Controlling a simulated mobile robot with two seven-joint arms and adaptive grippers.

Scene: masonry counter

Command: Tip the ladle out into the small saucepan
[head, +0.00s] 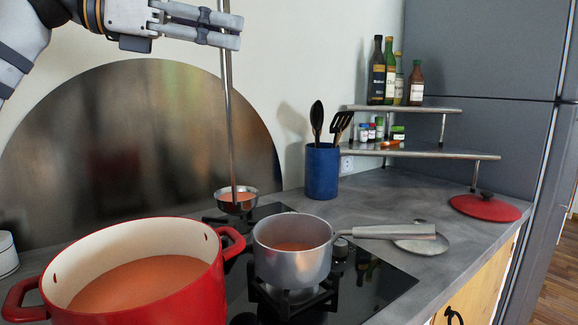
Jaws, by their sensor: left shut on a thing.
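My left gripper (226,29) is shut on the long handle of the ladle (229,110) near its top. The ladle hangs upright, and its bowl (237,207) holds orange-red soup. In the picture the bowl is above and left of the small saucepan (290,262), apart from it. The saucepan is grey metal, stands on a burner, has some orange-red liquid in it, and its handle points right. A large red pot (215,290) with similar soup is at the front left. My right gripper is not in view.
A blue utensil crock (322,172) stands behind the saucepan. A spoon rest (421,245) lies by the saucepan handle, and a red lid (486,207) lies at the right. A two-tier shelf (455,154) holds bottles and jars. The counter between is clear.

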